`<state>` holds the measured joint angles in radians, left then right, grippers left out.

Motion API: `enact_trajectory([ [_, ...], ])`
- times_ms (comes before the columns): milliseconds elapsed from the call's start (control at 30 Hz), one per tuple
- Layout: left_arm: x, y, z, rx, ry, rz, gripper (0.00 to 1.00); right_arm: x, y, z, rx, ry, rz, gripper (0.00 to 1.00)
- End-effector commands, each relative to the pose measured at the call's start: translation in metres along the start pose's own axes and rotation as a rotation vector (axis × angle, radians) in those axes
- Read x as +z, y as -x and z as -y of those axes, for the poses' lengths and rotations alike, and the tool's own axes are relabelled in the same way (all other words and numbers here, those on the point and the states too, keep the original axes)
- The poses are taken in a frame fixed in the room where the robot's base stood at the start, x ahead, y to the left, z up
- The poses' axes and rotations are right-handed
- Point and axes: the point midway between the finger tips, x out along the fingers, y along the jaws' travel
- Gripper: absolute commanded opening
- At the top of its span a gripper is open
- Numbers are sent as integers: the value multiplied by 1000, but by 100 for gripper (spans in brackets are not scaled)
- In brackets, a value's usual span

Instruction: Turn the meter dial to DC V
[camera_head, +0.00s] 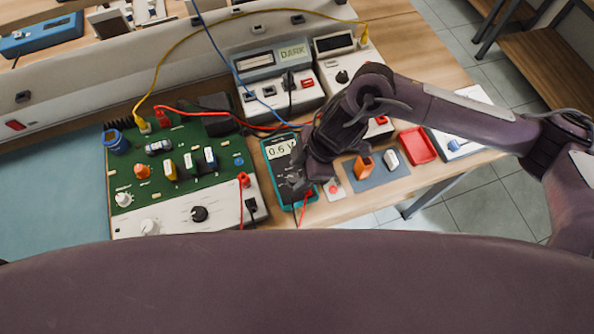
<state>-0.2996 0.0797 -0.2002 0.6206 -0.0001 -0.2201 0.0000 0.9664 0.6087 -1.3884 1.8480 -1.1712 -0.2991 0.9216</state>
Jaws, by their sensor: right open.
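The meter (271,160) is a teal handheld multimeter lying on the wooden bench in the middle of the view. Its display (281,148) appears to read 0.6 V. My right gripper (302,184) points down over the lower right of the meter and is open. It covers most of the meter's face, so I cannot see the dial or its setting. I cannot tell whether the fingers touch the dial. My left gripper is not in view.
A green circuit board (146,187) with knobs and parts stands left of the meter. Red leads (240,207) hang near both. Two grey instruments (277,78) stand behind. Right of the gripper are an orange block (363,167), a red tray (418,146) and a white card (455,146).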

Motion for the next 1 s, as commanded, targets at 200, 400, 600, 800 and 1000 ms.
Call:
enact_trajectory([
  [200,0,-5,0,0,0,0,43,1,39,-1,6,2,1,46],
  [400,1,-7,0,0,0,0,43,0,58,0,3,2,1,46],
  [600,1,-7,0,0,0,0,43,0,62,0,2,0,0,46],
  [800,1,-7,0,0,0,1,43,0,61,0,2,1,0,46],
  [1000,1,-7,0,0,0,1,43,0,61,0,2,1,0,46],
])
